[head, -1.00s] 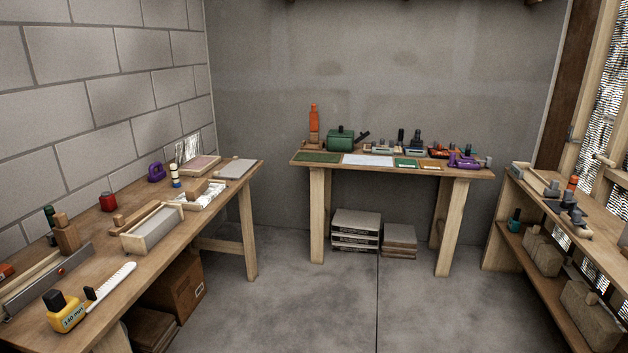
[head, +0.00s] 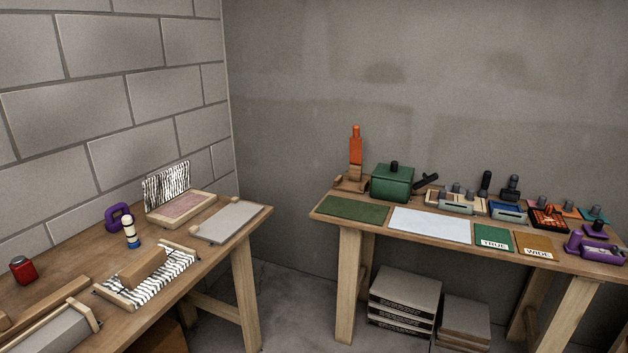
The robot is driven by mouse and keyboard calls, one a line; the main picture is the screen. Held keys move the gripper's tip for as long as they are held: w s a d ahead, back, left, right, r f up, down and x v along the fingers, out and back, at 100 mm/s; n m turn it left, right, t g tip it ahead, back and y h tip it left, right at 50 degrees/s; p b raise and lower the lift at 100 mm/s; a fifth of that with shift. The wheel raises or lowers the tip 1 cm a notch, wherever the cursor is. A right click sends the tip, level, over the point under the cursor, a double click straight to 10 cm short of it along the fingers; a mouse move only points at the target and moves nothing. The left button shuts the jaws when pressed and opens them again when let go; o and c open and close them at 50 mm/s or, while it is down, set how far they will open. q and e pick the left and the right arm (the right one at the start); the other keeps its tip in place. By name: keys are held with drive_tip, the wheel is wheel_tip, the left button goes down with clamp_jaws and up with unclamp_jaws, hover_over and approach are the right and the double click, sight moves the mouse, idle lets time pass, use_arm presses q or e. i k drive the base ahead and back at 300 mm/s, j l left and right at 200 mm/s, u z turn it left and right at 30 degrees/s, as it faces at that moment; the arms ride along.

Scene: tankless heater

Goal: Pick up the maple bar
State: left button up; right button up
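A wooden block (head: 142,268) lies on a shiny striped tray (head: 180,277) on the left bench. A longer wooden bar (head: 42,302) lies at the lower left of that bench, behind a grey block with wooden ends (head: 62,335). Both are plain tan wood, and I cannot tell which is the maple bar. Neither of my grippers shows in the head view.
The left bench (head: 100,258) also holds a red canister (head: 22,269), a purple clamp-like piece (head: 117,217), a banded bottle (head: 131,232) and a grey board (head: 228,221). The back bench (head: 330,221) holds a green box (head: 392,183) and several tools. Floor shows between the benches.

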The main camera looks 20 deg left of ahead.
sight(9, 328)
drive_tip(key=i+u, duration=0.1)
drive_tip(key=i, duration=0.55)
drive_tip(key=i+l+u, duration=0.1)
drive_tip(key=i, duration=0.6)
drive_tip(key=i+l+u, duration=0.1)
drive_tip(key=i, duration=0.55)
drive_tip(key=i+l+u, duration=0.15)
drive_tip(key=u, duration=2.35)
